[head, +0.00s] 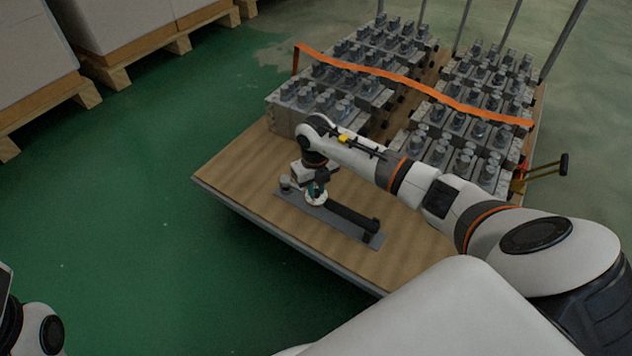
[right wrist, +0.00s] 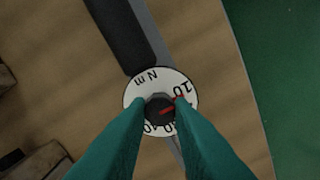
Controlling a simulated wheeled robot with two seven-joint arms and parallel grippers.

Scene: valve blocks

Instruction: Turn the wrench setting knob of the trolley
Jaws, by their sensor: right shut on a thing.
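The wrench (head: 350,214) lies on a grey strip (head: 372,240) on the trolley's wooden deck (head: 240,178), with its black handle toward the right. The dark setting knob (right wrist: 157,108) with a red pointer sits at the dial's middle. My right gripper (head: 316,192) comes down over the dial, which also shows in the head view. Its teal fingers (right wrist: 161,112) are shut on the knob from both sides, and the fingertips cover part of the dial. My left gripper is out of view; only part of my left arm shows at lower left.
Several rows of grey valve blocks (head: 455,120) stand on the deck behind my right arm, with an orange strap (head: 400,79) across them. Grey posts (head: 561,40) rise at the back. Bare deck lies left of the wrench. Pallets with white boxes (head: 130,30) stand at upper left.

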